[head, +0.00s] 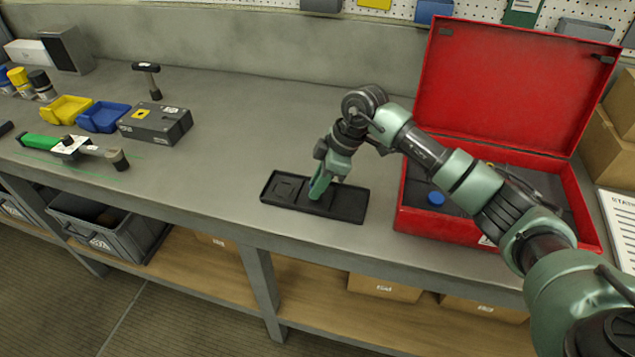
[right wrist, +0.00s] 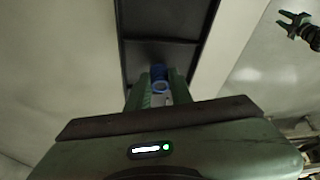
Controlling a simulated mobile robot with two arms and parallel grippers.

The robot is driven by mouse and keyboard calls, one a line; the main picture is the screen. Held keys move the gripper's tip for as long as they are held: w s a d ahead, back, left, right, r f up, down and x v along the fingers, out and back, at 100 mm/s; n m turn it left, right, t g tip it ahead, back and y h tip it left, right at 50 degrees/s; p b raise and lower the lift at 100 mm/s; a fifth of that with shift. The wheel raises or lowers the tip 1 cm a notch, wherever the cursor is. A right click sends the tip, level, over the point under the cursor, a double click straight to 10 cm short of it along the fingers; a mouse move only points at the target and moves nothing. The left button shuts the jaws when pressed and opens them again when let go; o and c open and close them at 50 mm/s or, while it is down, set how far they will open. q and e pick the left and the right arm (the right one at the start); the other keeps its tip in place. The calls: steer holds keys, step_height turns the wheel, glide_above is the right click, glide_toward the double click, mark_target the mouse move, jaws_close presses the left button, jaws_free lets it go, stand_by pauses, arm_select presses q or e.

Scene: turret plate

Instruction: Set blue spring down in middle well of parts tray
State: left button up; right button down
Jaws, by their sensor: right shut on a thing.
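The parts tray (head: 349,217) is a long black tray lying flat on the bench. Its left well (head: 284,188) shows in the head view, and part of its right end is clear. My right gripper (head: 318,192) points down at the middle of the tray, and its fingers hide much of the middle well. In the right wrist view, the gripper (right wrist: 160,95) is shut on the blue spring (right wrist: 159,74), which shows between the fingertips beside a tray divider. I cannot tell whether the spring touches the well floor. My left gripper is not in the head view.
An open red case (head: 425,222) stands right of the tray, with a blue round thing (head: 436,198) inside. A dark grey box (head: 156,124), blue bin (head: 103,116), yellow bin (head: 67,109) and hammer (head: 148,78) are at left.

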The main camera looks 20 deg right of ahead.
steer(key=shift+f, duration=0.3)
stand_by(0.5)
steer(key=c, duration=1.2)
jaws_free()
steer(key=b+v, duration=0.1)
steer(key=v, duration=0.7)
steer(key=shift+b, duration=0.35)
steer(key=shift+f, duration=0.1)
